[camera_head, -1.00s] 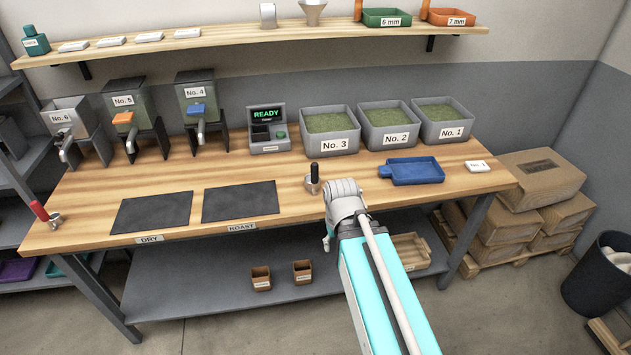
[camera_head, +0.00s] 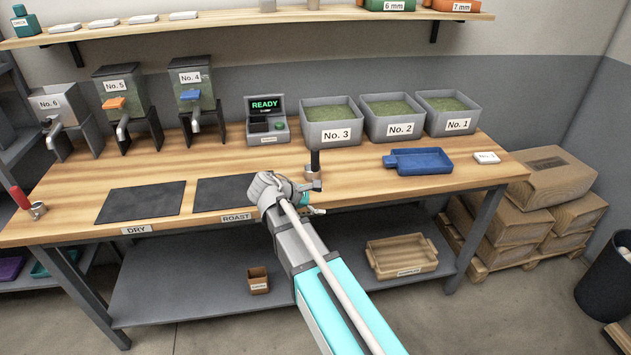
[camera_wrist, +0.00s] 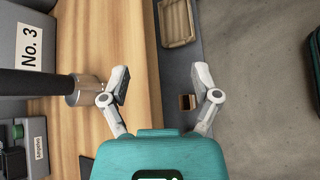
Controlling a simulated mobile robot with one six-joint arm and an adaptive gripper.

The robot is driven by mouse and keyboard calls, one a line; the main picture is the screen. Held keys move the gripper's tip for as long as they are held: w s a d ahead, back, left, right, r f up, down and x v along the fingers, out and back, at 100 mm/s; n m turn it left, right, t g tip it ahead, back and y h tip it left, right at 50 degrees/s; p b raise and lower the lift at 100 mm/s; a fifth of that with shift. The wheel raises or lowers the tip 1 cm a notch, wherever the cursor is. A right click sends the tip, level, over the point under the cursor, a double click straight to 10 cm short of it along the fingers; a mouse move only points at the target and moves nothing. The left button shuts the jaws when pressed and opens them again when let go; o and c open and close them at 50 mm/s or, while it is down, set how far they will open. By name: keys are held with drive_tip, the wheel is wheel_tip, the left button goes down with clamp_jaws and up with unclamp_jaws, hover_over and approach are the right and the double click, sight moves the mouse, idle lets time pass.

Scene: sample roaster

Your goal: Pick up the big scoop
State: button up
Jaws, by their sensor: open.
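A scoop (camera_head: 314,162) with an upright black handle and a metal cup stands near the worktop's front edge. In the wrist view its black handle and brownish metal cup (camera_wrist: 86,90) are at the left, beside one finger and outside the jaws. A second scoop (camera_head: 38,209) with a red handle lies at the worktop's left end and looks smaller. My gripper (camera_head: 316,207) is at the front edge, close to the black-handled scoop. In the wrist view my gripper (camera_wrist: 167,84) is open, with nothing between its fingers. Whether a finger touches the cup I cannot tell.
Two dark mats (camera_head: 140,202) lie on the left of the worktop (camera_head: 350,187). Bin No. 3 (camera_head: 331,134) and the other bins stand behind the scoop. A blue tray (camera_head: 420,162) is to its right. A wooden tray (camera_head: 402,258) is on the shelf below.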

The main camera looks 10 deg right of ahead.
sight(312, 164)
drive_tip(key=w+a+r+n+t+h+b, duration=0.1)
drive_tip(key=w+a+n, duration=0.1)
drive_tip(key=a, duration=0.1)
drive_tip(key=w+a+r+n+t+h+b, duration=0.1)
drive_tip(key=w+a+n+t+h+b, duration=0.1)
drive_tip(key=w+a+n, duration=0.1)
drive_tip(key=w+a+r+n+t+h+b, duration=0.1)
drive_tip(key=w+a+n+b, duration=0.1)
drive_tip(key=a+n, duration=0.1)
drive_tip(key=shift+w+a+t+h, duration=0.15)
drive_tip(key=shift+a+t+h, duration=0.25)
drive_tip(key=shift+w+a+r+n, duration=0.1)
drive_tip(key=shift+a+r+n, duration=0.25)
drive_tip(key=shift+a+n, duration=0.1)
drive_tip(key=shift+d, duration=0.15)
drive_tip(key=shift+x, duration=4.2)
drive_tip(key=shift+w+d+r, duration=0.1)
drive_tip(key=shift+w+r, duration=0.05)
drive_tip(key=shift+x, duration=2.45)
drive_tip(key=shift+r, duration=0.1)
clamp_jaws()
